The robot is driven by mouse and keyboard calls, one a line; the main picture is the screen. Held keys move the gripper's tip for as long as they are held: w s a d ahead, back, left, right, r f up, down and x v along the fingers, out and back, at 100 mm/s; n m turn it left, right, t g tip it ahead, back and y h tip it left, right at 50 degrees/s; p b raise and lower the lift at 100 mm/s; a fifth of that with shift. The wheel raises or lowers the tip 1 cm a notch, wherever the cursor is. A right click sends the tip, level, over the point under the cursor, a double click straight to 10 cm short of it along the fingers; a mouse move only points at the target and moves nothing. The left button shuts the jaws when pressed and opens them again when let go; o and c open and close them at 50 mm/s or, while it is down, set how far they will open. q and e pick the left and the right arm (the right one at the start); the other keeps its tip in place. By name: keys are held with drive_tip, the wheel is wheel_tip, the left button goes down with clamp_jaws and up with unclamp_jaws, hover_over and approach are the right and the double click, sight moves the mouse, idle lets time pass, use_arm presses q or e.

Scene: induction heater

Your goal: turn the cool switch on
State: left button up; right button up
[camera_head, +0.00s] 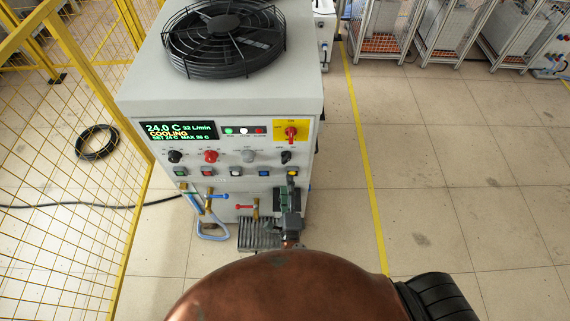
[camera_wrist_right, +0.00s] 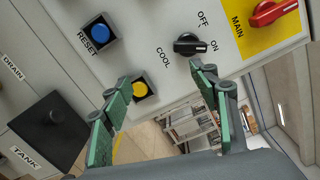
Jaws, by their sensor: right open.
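The cool switch is a small black rotary knob (camera_wrist_right: 188,44) on the grey panel, beside the words COOL, OFF and ON in the wrist view. Its handle lies about level in that picture, with its right end towards the word ON. In the head view the knob (camera_head: 286,157) sits below the yellow main switch plate. My right gripper (camera_wrist_right: 160,76) is open, with its green fingers apart and empty. One fingertip is close to the knob, and I cannot tell whether it touches. In the head view the right gripper (camera_head: 292,190) is just below the knob. My left gripper is not in view.
The red main switch (camera_wrist_right: 272,12) is to the right of the knob in the wrist view. A yellow button (camera_wrist_right: 140,90) is close to the other finger, and a blue RESET button (camera_wrist_right: 99,33) is further left. The display (camera_head: 178,131) reads COOLING.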

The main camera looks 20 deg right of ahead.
sight(286, 161)
drive_tip(key=w+r+m, duration=0.1)
drive_tip(key=w, duration=0.1)
drive_tip(key=w+d+r+m, duration=0.1)
drive_tip(key=w+r, duration=0.1)
drive_tip(key=w+r+m+h, duration=0.1)
drive_tip(key=w+r, duration=0.1)
drive_tip(key=shift+w+d+m, duration=0.3)
drive_tip(key=shift+d, duration=0.05)
drive_tip(key=shift+w+d+r, duration=0.1)
drive_tip(key=shift+w, duration=0.25)
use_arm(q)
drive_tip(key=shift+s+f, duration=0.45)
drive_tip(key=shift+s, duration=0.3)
